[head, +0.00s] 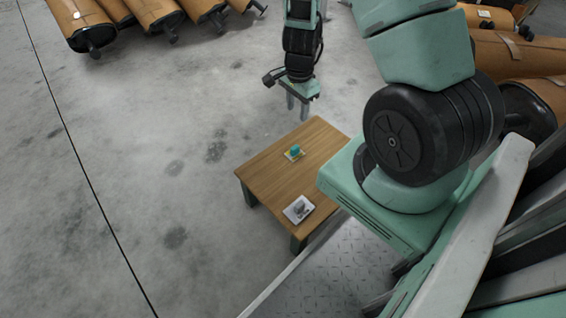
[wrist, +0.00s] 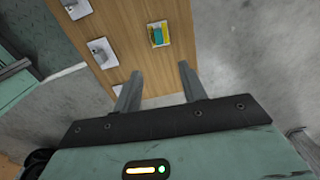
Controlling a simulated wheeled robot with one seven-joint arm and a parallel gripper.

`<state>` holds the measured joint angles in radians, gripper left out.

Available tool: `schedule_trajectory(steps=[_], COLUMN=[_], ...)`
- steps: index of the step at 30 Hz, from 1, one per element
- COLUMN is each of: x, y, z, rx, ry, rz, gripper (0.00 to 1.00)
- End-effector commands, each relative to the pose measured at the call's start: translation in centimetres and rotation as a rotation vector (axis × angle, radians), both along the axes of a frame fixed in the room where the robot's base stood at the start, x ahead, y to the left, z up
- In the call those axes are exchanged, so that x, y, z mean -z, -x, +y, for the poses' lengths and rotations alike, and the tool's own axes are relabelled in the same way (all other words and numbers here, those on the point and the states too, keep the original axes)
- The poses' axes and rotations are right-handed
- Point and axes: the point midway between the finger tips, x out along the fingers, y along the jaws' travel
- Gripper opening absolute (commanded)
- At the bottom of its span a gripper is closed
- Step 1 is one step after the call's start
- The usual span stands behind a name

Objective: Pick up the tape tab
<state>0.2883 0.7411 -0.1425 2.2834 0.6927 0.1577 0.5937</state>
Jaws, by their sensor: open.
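A small teal-blue piece (head: 295,150) sits on a yellow-and-white base on the wooden table. It also shows in the wrist view (wrist: 158,35), beyond my fingertips. It may be the tape tab, but it is too small to be sure. My gripper (head: 298,111) is above the table's far edge in the head view, apart from the teal piece. In the wrist view my gripper (wrist: 160,73) has its two fingers spread, with nothing between them.
The low wooden table (head: 268,172) has green legs. A white tray (head: 291,216) with a grey item lies near its front corner.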

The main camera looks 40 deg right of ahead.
Motion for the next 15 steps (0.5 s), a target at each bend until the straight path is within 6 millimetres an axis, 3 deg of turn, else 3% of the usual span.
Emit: schedule_trajectory(steps=[5,15], x=[2.5,9.7], y=[0.2,0.2], z=[-0.4,-0.3], rx=[0.021,0.018], ry=[0.004,0.004], rz=[0.004,0.004], gripper=[0.42,0.42])
